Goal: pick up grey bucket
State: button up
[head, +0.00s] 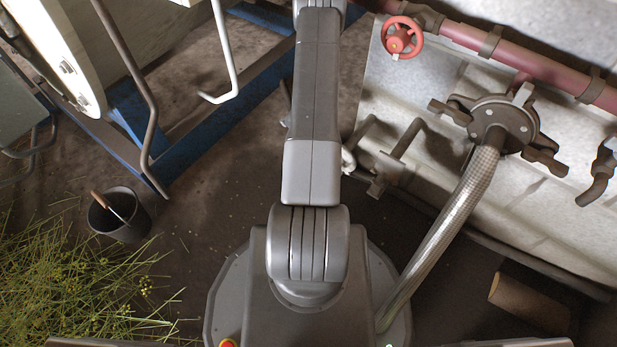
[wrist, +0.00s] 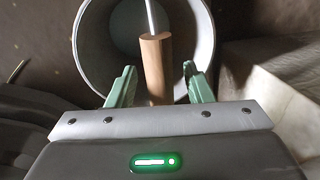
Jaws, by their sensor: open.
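In the head view a dark grey bucket (head: 122,228) stands upright on the floor at the left, with a wooden-handled tool (head: 99,200) leaning in it. In the wrist view a round grey bucket (wrist: 97,50) fills the upper middle, seen from above into its mouth. A wooden handle (wrist: 157,62) with a pale rod lies across it. I cannot tell for sure that both views show the same bucket. My gripper (wrist: 155,70) is open, its green fingers apart, with the handle showing between them. It appears to hold nothing. My gripper is outside the head view.
Cut yellow-green herbs (head: 60,275) lie beside the bucket. A blue frame (head: 235,105) and bent metal rods stand behind it. At the right are a metal tank wall, a red valve wheel (head: 402,38), a braided hose (head: 445,230) and a brown cylinder (head: 530,304). Bare floor lies right of the bucket.

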jog(key=shift+w+d+f, duration=0.1)
jog(key=shift+f, duration=0.4)
jog(key=shift+f+b, duration=0.25)
jog(key=shift+b, duration=0.15)
dwell(0.3)
grip_shut()
dwell(1.2)
